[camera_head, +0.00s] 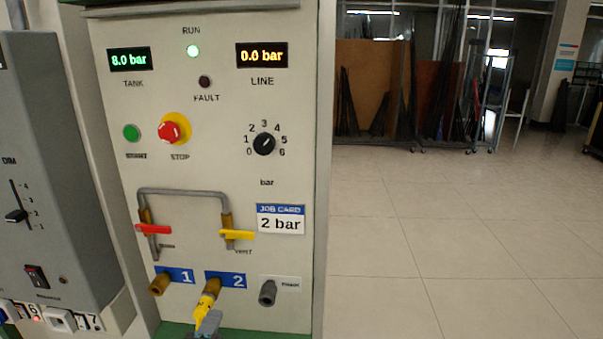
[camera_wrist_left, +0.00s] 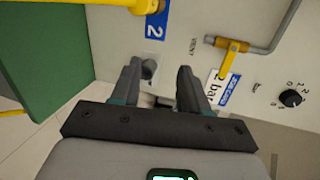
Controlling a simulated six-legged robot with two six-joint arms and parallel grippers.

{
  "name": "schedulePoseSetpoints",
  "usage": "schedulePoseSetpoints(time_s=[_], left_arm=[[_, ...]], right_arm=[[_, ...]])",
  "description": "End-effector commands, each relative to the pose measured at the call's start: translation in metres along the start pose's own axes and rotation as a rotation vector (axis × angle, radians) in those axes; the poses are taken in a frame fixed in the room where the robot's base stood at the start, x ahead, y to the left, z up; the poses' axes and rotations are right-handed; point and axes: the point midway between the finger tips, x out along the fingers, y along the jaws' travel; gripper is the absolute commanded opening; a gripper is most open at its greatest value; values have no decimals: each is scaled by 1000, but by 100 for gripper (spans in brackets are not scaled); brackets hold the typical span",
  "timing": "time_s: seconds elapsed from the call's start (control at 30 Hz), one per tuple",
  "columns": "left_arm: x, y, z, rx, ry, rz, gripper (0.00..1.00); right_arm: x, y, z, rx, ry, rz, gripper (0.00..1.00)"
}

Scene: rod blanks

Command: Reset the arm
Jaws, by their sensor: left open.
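The control panel (camera_head: 215,120) stands upright in front of me. My left gripper (camera_head: 209,324) shows only as a small grey part at the bottom edge of the head view, below port 2 and close to the yellow hose end (camera_head: 203,305), which sits at brass port 2 (camera_head: 213,285). In the left wrist view my left gripper (camera_wrist_left: 157,68) is open, with its fingers pointing towards the panel and nothing seen held. The grey port (camera_head: 267,293) shows beyond the fingertips there (camera_wrist_left: 149,66). My right gripper is not in view.
Brass port 1 (camera_head: 159,284) is free. A yellow valve handle (camera_head: 237,234) and a red one (camera_head: 153,229) stick out above the ports. The dial (camera_head: 264,144) points up and right. A grey box (camera_head: 45,180) stands left. Open floor (camera_head: 440,250) lies right.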

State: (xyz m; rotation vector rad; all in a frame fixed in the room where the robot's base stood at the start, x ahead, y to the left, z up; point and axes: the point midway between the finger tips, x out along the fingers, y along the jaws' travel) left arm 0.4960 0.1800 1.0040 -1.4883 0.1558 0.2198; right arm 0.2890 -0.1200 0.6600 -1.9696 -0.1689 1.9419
Motion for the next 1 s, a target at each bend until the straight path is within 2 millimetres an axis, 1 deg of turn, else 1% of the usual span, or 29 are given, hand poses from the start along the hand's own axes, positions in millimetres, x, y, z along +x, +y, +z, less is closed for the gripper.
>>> schedulePoseSetpoints(time_s=[0.03,0.07,0.1,0.17,0.2,0.27,0.3,0.37,0.4,0.43,0.5,0.53,0.6,0.7,0.83,0.9,1.0], left_arm=[[12,48,2,19,2,113,45],[16,74,2,12,9,176,45],[19,107,0,-21,21,259,45],[18,158,-4,-114,34,389,45],[13,192,-8,-196,36,480,45],[0,240,-16,-347,25,624,45],[-12,271,-22,-464,4,725,45],[-34,312,-34,-656,-51,877,45],[-49,333,-42,-781,-100,966,45],[-60,345,-48,-870,-142,1028,45],[-83,366,-61,-1064,-258,1150,45],[-91,372,-66,-1140,-312,1192,45],[-104,376,-74,-1298,-439,1255,45],[-114,378,-78,-1482,-614,1296,45],[-122,379,-80,-1632,-785,1304,45],[-123,379,-80,-1676,-833,1296,45],[-123,379,-80,-1701,-856,1287,45]], right_arm=[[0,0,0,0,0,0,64],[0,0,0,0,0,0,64],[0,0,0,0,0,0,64],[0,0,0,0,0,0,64],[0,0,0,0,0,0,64],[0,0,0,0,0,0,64],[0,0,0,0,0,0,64],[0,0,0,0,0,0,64],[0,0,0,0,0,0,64],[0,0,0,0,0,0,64],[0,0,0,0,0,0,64],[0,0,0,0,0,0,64],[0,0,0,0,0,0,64],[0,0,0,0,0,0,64],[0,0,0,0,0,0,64],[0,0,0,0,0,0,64],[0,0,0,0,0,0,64]])
